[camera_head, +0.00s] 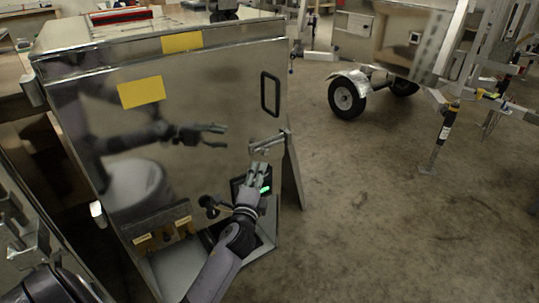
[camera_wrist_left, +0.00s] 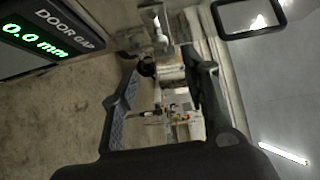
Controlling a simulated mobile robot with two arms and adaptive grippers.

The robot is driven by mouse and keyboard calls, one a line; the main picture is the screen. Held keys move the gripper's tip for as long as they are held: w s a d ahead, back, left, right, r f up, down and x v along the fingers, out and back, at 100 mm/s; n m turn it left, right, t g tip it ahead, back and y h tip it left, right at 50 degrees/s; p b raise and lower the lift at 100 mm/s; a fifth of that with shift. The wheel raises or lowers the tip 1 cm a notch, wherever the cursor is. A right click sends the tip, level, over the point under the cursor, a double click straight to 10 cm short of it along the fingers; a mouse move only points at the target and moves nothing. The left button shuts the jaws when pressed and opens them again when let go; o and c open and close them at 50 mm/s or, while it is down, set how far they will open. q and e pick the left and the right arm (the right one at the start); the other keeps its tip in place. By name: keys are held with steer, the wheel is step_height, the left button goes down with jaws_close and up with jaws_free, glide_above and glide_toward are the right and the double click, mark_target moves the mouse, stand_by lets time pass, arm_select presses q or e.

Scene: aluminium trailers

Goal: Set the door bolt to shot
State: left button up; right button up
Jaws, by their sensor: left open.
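The shiny metal door (camera_head: 205,125) of a box-shaped trailer body looks closed, and a display panel (camera_wrist_left: 40,33) in the left wrist view reads DOOR GAP 0.0 mm. How far the bar is pushed across is too small to tell. My left gripper (camera_head: 257,170) is open and empty just below the bolt, apart from it. In the left wrist view its fingers (camera_wrist_left: 163,65) are spread, with metal hardware beyond. My right gripper is not in view.
The green-lit display (camera_head: 265,190) is beside my left wrist. Small yellow-labelled fittings (camera_head: 163,233) sit low on the left. Another trailer with a wheel (camera_head: 346,97) and a jack stand (camera_head: 446,125) stand at the back right. The concrete floor (camera_head: 385,220) on the right is clear.

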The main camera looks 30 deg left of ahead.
mark_target(266, 154)
arm_select(q)
steer(key=b+x, duration=0.1)
steer(key=x, duration=1)
steer(key=shift+w, duration=0.25)
steer(key=shift+w+a+b, duration=0.25)
steer(key=shift+w+b, duration=0.05)
steer(key=shift+w, duration=0.1)
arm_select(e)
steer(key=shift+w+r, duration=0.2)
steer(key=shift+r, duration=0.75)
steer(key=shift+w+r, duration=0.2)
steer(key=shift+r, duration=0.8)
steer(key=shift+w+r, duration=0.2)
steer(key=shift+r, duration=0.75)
arm_select(q)
steer(key=shift+c, duration=0.6)
jaws_close()
